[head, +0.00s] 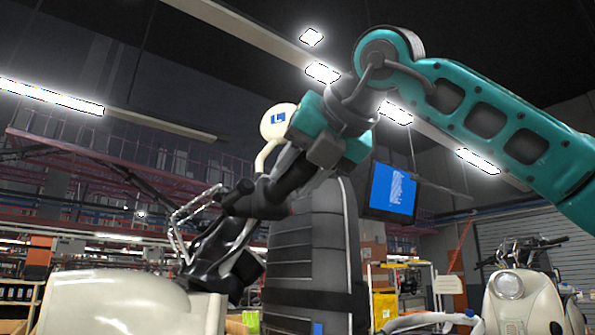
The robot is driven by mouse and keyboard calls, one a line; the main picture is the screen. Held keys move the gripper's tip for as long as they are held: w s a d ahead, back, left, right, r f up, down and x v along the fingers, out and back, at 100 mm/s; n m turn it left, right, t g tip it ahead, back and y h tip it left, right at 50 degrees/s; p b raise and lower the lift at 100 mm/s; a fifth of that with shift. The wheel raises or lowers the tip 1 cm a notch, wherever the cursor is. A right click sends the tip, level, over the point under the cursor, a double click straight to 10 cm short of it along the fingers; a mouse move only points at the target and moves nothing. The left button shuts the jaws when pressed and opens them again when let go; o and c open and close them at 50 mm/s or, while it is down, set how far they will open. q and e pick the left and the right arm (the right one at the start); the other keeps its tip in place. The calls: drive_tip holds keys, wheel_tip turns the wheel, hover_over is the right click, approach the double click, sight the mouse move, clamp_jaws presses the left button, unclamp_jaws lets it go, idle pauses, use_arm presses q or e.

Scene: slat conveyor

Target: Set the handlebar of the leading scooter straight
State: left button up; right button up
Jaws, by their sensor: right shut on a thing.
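The right gripper (270,197) is at the end of my teal right arm, which reaches in from the right. Its dark jaws point down and left and are shut on a dark bar, which looks like a handlebar; it is hard to tell apart from the jaws. Just below are a black glossy part (213,250) and a chrome tubular frame (188,218). Pale cream bodywork (120,302) fills the lower left. The handlebar's angle is unclear because the arm and gripper hide much of it. My left gripper is not in view.
A second cream scooter (522,305) stands at the lower right. A blue screen (391,190) hangs behind. Shelves line the back.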

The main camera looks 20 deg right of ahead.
drive_tip(key=c, duration=0.5)
drive_tip(key=shift+o, duration=0.2)
drive_tip(key=shift+w+d+f+b, duration=0.1)
drive_tip(key=shift+d+f+b, duration=0.4)
drive_tip(key=shift+b, duration=0.2)
drive_tip(key=shift+w+d+f+n+y+b, duration=0.1)
drive_tip(key=shift+d+f+n+y+b, duration=0.15)
drive_tip(key=shift+d+y+b, duration=0.25)
drive_tip(key=shift+w+d+f+n+y+b, duration=0.15)
drive_tip(key=shift+d+f+n+y, duration=0.15)
drive_tip(key=shift+d, duration=0.35)
drive_tip(key=shift+s, duration=0.1)
drive_tip(key=d, duration=0.1)
drive_tip(key=d+f+n+y+b, duration=0.1)
drive_tip(key=d, duration=0.1)
drive_tip(key=shift+w+d+f+y+b, duration=0.1)
drive_tip(key=shift+w+f+y+b, duration=0.2)
drive_tip(key=shift+w+f, duration=0.1)
